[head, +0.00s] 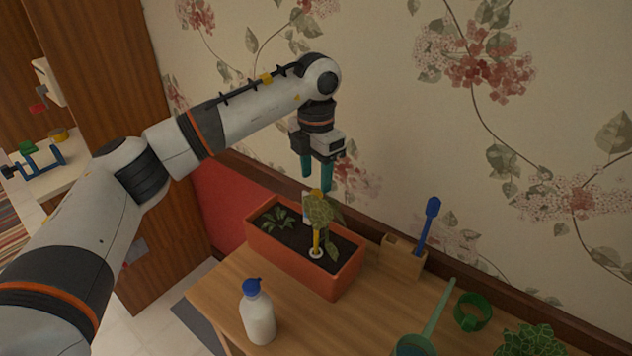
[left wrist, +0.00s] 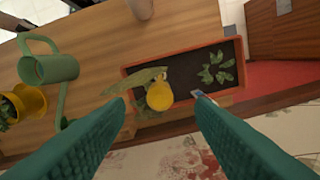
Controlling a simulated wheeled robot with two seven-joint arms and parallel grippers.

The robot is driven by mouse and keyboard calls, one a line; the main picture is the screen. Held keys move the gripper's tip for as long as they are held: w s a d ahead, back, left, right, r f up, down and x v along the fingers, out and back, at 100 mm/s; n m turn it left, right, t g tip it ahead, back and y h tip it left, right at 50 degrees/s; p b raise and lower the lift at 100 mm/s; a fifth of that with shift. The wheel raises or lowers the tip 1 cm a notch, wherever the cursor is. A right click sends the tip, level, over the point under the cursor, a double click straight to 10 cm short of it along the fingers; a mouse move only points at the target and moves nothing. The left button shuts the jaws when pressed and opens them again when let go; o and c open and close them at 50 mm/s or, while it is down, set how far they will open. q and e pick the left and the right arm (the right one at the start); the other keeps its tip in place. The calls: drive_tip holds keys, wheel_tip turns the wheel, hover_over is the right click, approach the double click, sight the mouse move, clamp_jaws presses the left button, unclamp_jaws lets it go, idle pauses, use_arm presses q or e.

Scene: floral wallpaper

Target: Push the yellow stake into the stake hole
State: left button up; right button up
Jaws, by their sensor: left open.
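The yellow stake (head: 316,241) stands upright in the terracotta planter (head: 288,262), with its foot at the white ring of the stake hole (head: 316,254). Leaves of a plant (head: 325,210) partly cover the stake; how deep it sits I cannot tell. In the left wrist view its round yellow top (left wrist: 159,96) shows between my fingers. My left gripper (head: 316,183) points down with its teal fingers apart, just above the stake and empty. In the left wrist view the open fingers (left wrist: 161,101) frame the stake's top. My right gripper is not in view.
A white bottle with a blue cap (head: 257,313) stands in front of the planter on the wooden table (head: 215,290). A wooden holder (head: 401,259) with a blue tool (head: 428,225), a green watering can (head: 415,345) and a green ring-shaped item (head: 472,312) are to the right. The wall is close behind.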

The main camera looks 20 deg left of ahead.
use_arm(q)
wheel_tip(320, 180, up, 10)
drive_tip(key=b, duration=0.1)
drive_tip(key=shift+f+b, duration=0.15)
drive_tip(key=shift+b, duration=0.2)
drive_tip(key=shift+f, duration=0.15)
